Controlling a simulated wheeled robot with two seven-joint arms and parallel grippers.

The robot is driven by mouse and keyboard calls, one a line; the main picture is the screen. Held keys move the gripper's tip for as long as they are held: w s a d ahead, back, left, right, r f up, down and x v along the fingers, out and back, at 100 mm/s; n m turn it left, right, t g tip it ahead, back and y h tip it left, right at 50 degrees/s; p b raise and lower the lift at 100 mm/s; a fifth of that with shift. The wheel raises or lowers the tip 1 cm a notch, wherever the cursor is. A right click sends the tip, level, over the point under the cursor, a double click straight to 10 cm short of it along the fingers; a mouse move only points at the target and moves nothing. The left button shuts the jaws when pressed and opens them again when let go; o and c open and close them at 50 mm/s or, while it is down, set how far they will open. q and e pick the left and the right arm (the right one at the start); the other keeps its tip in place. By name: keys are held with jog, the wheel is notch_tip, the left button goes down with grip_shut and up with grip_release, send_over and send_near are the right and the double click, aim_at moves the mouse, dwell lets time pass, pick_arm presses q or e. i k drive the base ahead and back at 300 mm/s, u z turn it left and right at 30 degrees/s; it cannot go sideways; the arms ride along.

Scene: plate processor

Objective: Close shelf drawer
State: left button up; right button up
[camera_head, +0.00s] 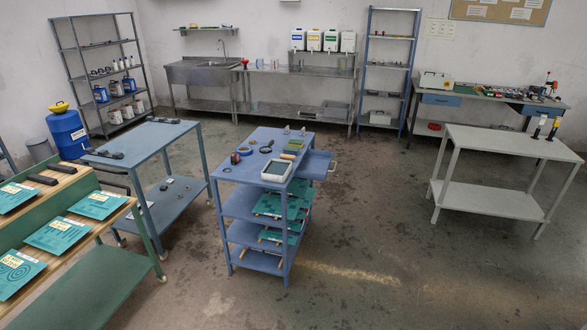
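A blue shelf unit (240,207) stands in the middle of the floor, with a top and several lower shelves. Its blue drawer (316,164) sticks out from the right side just below the top. The drawer is open, and a small handle (333,165) shows at its outer end. The inside of the drawer is too small to make out. Neither of my grippers shows in the head view.
A white-rimmed tray (276,171) and small tools lie on the shelf unit's top. Green plates (268,206) rest on its lower shelves. A blue cart (150,140) stands left, a grey table (505,150) right. The floor between the unit and grey table is clear.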

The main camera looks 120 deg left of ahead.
aim_at(314, 165)
jog(key=u, duration=2.9)
jog(key=i, duration=1.2)
jog(key=u, duration=1.4)
jog(key=i, duration=2.3)
jog(key=z, duration=0.35)
